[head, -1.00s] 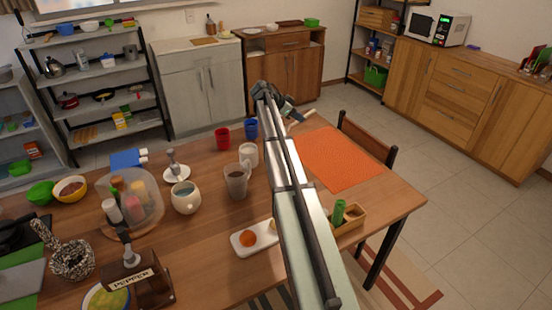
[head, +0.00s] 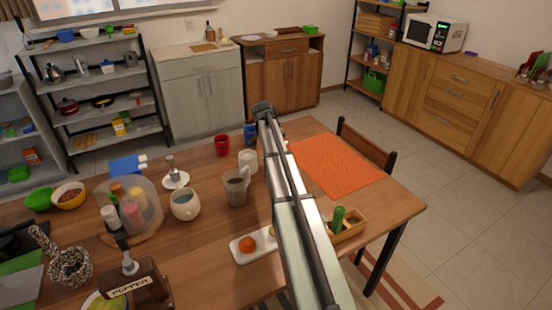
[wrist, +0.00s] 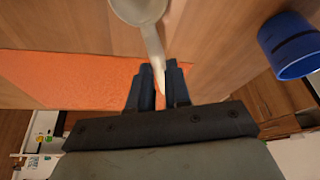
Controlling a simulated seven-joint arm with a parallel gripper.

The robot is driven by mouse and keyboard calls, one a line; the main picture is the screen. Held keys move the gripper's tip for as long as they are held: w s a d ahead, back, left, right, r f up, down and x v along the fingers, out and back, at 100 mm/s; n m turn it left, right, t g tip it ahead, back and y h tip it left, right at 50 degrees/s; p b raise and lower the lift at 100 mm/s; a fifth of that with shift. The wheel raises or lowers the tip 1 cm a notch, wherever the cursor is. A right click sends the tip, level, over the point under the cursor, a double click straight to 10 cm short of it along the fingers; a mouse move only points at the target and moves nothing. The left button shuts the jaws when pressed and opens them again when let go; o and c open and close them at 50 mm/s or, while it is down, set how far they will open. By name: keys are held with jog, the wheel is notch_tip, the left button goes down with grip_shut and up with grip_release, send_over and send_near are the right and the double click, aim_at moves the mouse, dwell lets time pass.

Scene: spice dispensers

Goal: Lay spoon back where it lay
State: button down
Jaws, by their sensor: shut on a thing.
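The pale spoon (wrist: 153,42) is in the wrist view, its bowl at the top edge and its handle running down between my fingers. My gripper (wrist: 159,66) is shut on the handle near its end. The spoon appears over bare wooden table, with the orange mat beside my fingers. I cannot tell how high the spoon is above the table.
The orange mat (head: 338,165) lies right of my arm. A blue cup (wrist: 289,45) stands close to the spoon; it also shows in the head view (head: 250,134). A red cup (head: 222,145) and a white mug (head: 248,160) stand left of my arm.

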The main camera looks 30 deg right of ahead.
jog(key=shift+f, duration=3.1)
jog(key=c, duration=1.1)
grip_release()
jog(key=shift+f, duration=0.1)
jog(key=v, duration=1.2)
jog(key=shift+o, duration=0.2)
